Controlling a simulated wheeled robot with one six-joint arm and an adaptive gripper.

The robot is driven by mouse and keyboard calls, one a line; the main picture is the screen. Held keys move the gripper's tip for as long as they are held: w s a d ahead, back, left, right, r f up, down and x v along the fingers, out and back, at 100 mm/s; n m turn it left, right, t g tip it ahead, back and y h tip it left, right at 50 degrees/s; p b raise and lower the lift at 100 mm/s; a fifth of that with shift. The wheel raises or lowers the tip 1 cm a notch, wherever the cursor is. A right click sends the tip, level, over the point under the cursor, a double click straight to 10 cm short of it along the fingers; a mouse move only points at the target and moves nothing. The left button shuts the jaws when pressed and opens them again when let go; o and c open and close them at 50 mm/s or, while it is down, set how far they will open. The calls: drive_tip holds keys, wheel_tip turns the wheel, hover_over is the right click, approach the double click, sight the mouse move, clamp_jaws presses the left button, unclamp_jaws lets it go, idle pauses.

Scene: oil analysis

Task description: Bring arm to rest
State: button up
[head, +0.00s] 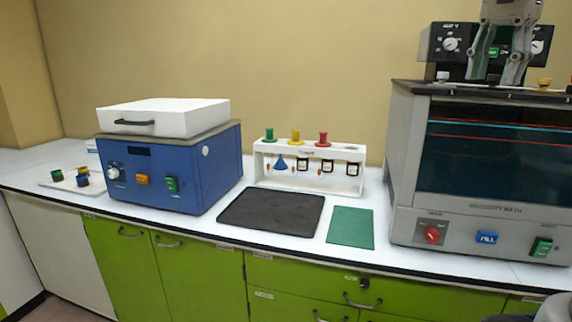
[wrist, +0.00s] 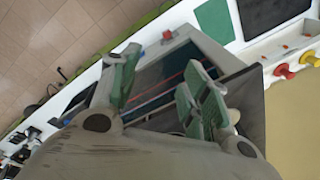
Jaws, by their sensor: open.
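My gripper (head: 497,72) hangs at the top right of the head view, fingers pointing down, over the top of the grey viscosity bath (head: 405,180). Its fingers are apart with nothing between them. In the wrist view my gripper (wrist: 163,80) shows two spread fingers with green pads, and the bath's dark window with red and blue lines lies beyond the gap. Whether the fingertips touch the bath top cannot be told. Most of my arm is out of view.
A dark control box (head: 440,50) with dials stands behind my gripper. Left of the bath are a green mat (head: 350,228), a black mat (head: 270,211), a white rack (head: 310,181) with coloured-topped items, and a blue machine (head: 180,175). Several small jars stand on a white tray (head: 62,186).

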drive_tip(key=s+a+f+n+t, duration=0.1)
drive_tip(key=s+f+n, duration=0.5)
drive_tip(key=f, duration=0.6)
drive_tip(key=s+a+f+n+t, duration=0.1)
drive_tip(key=s+f+n, duration=0.5)
drive_tip(key=f, duration=0.6)
drive_tip(key=shift+s+n+t, duration=0.35)
drive_tip(key=shift+n+t, duration=0.05)
drive_tip(key=shift+t, duration=0.1)
